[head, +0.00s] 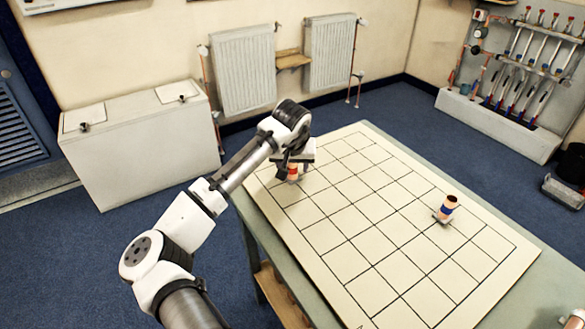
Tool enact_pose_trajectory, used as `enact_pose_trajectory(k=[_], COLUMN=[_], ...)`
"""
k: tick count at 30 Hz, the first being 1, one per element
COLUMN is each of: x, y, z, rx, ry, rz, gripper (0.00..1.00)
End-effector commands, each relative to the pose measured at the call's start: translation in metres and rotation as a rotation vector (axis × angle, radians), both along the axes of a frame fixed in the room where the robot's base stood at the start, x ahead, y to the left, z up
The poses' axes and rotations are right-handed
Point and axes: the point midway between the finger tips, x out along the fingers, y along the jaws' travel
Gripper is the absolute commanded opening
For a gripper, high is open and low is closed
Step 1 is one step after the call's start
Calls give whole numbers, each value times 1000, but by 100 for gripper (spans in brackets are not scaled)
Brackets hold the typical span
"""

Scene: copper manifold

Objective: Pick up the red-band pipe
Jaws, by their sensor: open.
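The red-band pipe (292,174) is a short copper-coloured piece with a red band, at the far left part of the gridded board (345,263). It looks upright, with its upper part hidden by my gripper. My gripper (294,168) points down right at the pipe and is open. The fingers are small and dark here, and I cannot tell whether they touch the pipe.
A blue-band pipe (447,208) stands on the right part of the board. The board lies on a table (543,285) and its other squares are clear. A white chest (140,148) and radiators (244,70) stand behind.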

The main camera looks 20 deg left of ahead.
Motion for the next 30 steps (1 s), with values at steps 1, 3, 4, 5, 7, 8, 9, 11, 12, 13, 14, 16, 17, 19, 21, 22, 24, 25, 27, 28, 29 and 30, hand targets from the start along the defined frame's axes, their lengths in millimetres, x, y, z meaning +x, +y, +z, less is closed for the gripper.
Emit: enact_pose_trajectory(k=[1, 3, 4, 5, 7, 8, 9, 11, 12, 13, 14, 16, 17, 19, 21, 22, 24, 25, 27, 28, 29, 30], x=[0, 1, 1, 1, 1, 1, 1, 1, 1, 1, 1, 1, 1, 1, 1, 1, 1, 1, 1, 1, 1, 1], y=[0, 0, 0, 0, 0, 0, 0, 0, 0, 0, 0, 0, 0, 0, 0, 0, 0, 0, 0, 0, 0, 0], z=[-1, -2, -2, -2, -2, -2, -2, -2, -2, -2, -2, -2, -2, -2, -1, -1, -1, -1, 0, 1, 2, 5], rx=[1, 1, 0, 0, 0, 0, 0, 0, 0, 0, 0, 0, 0, 0, 1, 1, 1, 1, 1, 0, 0, 0], ry=[0, 0, 0, 0, 0, 0, 0, 0, 0, 0, 0, 0, 0, 0, -1, -1, -1, -1, -2, -2, -2, -3], rz=[0, 0, 0, 0, 0, 0, 0, 0, 0, 0, 0, -1, -1, -1, -1, -1, -1, -1, -1, -1, -1, -1], gripper=[51, 51, 51, 51, 51, 48, 42, 34, 29, 25, 21, 12, 8, 0, 0, 0, 0, 0, 0, 0, 0, 0])
